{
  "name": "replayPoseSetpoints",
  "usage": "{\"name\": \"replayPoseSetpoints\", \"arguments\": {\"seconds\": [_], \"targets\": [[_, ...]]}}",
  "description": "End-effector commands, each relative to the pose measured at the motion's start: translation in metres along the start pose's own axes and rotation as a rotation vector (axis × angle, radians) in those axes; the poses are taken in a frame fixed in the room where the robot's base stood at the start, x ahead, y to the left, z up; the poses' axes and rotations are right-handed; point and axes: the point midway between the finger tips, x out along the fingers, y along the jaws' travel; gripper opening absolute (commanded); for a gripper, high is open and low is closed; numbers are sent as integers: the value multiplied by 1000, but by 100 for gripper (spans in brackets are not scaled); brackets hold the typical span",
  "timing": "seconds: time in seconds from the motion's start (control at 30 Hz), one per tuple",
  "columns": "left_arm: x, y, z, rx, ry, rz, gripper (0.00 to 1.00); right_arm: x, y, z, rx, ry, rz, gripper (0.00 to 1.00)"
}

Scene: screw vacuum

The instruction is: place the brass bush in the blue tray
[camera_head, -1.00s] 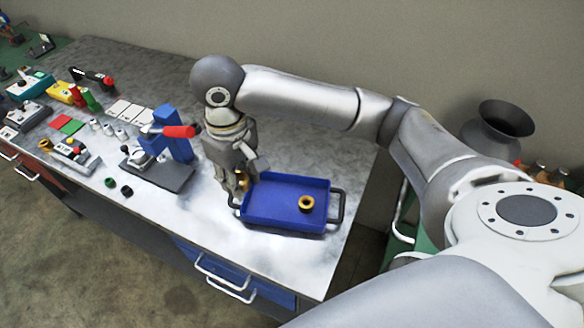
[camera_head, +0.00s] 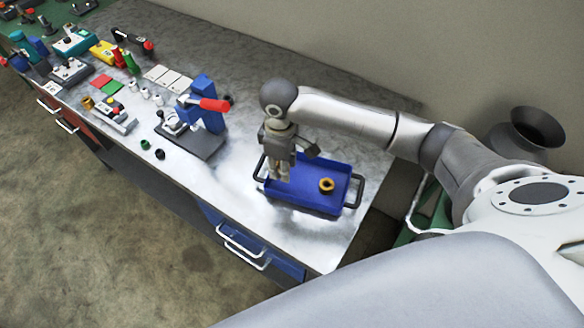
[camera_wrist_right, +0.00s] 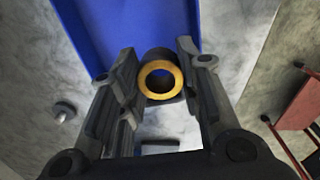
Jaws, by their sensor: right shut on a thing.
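My right gripper (camera_head: 281,180) hangs over the left part of the blue tray (camera_head: 302,199) in the head view. In the right wrist view its fingers (camera_wrist_right: 160,78) are shut on a brass bush (camera_wrist_right: 147,74), which shows a gold ring end and a dark side. The held bush is hidden in the head view. The tray also shows behind the bush in the right wrist view (camera_wrist_right: 100,25). Another brass bush (camera_head: 327,185) lies in the right part of the tray. My left gripper is not in view.
The tray has dark handles at both ends and stands near the right end of the metal bench (camera_head: 235,190). A blue press with a red handle (camera_head: 207,104) stands to its left. Small parts and tools lie farther left. A dark vase (camera_head: 528,133) stands beyond the bench.

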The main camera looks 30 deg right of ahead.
Motion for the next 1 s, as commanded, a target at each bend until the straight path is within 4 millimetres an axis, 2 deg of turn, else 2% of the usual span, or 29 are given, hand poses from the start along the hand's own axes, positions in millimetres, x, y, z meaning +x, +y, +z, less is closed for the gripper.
{"name": "replayPoseSetpoints", "arguments": {"seconds": [0.1,0.37,0.53,0.97,1.0], "targets": [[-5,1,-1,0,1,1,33,15,12,8,3,-2,2,3],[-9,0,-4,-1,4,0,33,34,26,16,3,-1,2,3],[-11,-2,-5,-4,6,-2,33,58,24,15,0,2,2,3],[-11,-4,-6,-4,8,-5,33,66,24,14,0,2,2,3],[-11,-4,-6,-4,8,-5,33,66,24,14,0,2,2,36]]}}
